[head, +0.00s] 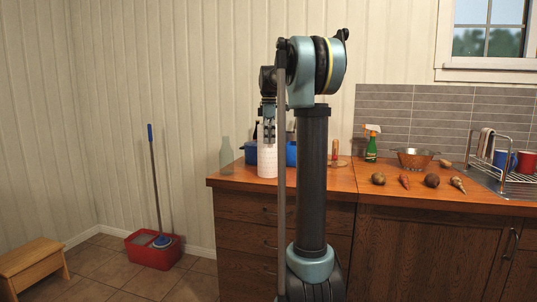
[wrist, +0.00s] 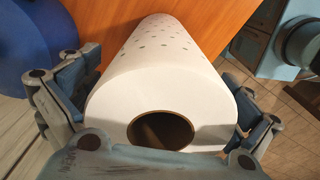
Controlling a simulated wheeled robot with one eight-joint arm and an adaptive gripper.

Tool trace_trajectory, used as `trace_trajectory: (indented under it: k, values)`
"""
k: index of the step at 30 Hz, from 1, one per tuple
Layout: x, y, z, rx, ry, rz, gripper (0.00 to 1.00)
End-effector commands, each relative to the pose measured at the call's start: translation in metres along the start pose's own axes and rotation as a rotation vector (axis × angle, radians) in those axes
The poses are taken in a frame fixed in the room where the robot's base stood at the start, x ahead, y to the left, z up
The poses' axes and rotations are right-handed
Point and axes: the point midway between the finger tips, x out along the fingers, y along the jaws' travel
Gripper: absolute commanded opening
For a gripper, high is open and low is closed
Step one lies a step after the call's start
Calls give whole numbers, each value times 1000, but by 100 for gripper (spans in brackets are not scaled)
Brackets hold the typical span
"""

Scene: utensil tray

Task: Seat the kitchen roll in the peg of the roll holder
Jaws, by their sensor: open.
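The white kitchen roll (head: 267,163) stands upright on the wooden counter, near its left end. My gripper (head: 269,138) is above it, pointing down, with its fingers at the roll's upper part. In the wrist view the roll (wrist: 165,75) lies between the two spread fingers of my gripper (wrist: 155,110), its brown core hole facing the camera. The gripper is open; whether a finger touches the paper I cannot tell. A round wooden base with an upright reddish piece (head: 335,151), perhaps the roll holder, stands right of my arm, partly hidden.
A spray bottle (head: 371,145), a colander (head: 414,158), vegetables and a dish rack (head: 511,176) are to the right. A red mop bucket (head: 153,250) is on the floor.

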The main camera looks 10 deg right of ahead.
Motion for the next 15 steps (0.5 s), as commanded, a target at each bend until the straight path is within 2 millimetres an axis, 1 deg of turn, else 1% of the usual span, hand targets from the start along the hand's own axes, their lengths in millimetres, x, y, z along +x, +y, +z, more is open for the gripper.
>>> trace_trajectory:
  k: [3,8,9,14,15]
  values:
    - [4,0,0,0,0,0,99]
    - [4,0,0,0,0,0,99]
    - [4,0,0,0,0,0,97]
    - [4,0,0,0,0,0,60]
    - [4,0,0,0,0,0,57]
